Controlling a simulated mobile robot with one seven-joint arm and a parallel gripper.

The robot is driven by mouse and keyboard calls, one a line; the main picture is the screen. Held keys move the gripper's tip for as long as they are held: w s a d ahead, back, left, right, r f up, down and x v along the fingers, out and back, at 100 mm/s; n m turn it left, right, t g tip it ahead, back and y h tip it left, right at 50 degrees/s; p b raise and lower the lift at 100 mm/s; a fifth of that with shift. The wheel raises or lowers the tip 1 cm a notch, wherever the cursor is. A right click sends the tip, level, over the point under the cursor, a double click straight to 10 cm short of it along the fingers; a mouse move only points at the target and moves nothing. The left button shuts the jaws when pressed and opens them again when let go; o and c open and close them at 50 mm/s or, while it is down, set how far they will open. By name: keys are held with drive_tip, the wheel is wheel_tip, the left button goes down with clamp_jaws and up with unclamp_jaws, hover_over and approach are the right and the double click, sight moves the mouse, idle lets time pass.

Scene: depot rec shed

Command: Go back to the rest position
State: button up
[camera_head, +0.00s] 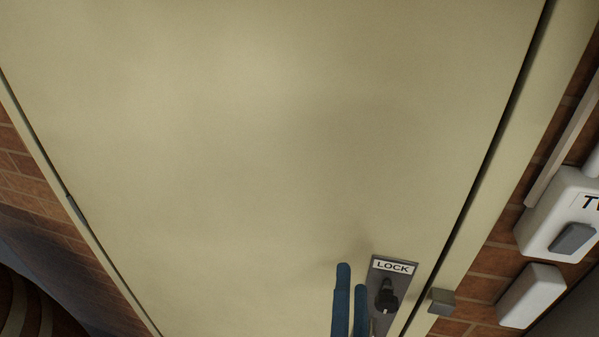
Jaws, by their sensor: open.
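My gripper (351,275) shows at the bottom of the view as two blue fingers, upright and side by side with a narrow gap between them. It is open and nothing shows between the fingers. It is just left of a grey lock plate (407,268) labelled "LOCK", which has a dark knob (386,296). The right finger overlaps the plate's left edge in the picture; I cannot tell whether it touches. The rest of my arm is out of view.
A large cream door (250,150) fills most of the view. A small grey block (441,301) sits on its right frame. A white switch box (545,230) and a smaller white box (531,295) are on the brick wall (487,262) at right.

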drive_tip(key=w+a+r+n+t+y, duration=0.1)
drive_tip(key=w+a+r+n, duration=0.1)
drive_tip(key=r, duration=0.4)
drive_tip(key=w+a+r+n+t+y, duration=0.1)
drive_tip(key=w+r+n, duration=0.15)
drive_tip(key=r, duration=0.35)
drive_tip(key=s+a+r+n+t, duration=0.1)
drive_tip(key=s+r+n, duration=0.1)
drive_tip(key=r, duration=0.8)
drive_tip(key=s+a+r+n+t, duration=0.2)
drive_tip(key=r+n, duration=0.3)
drive_tip(key=r, duration=0.5)
drive_tip(key=s+a+r+n+t+y, duration=0.1)
drive_tip(key=s+a+r+n+t, duration=0.1)
drive_tip(key=r, duration=0.9)
drive_tip(key=shift+s+n, duration=0.6)
drive_tip(key=shift+n, duration=0.05)
drive_tip(key=shift+c, duration=0.4)
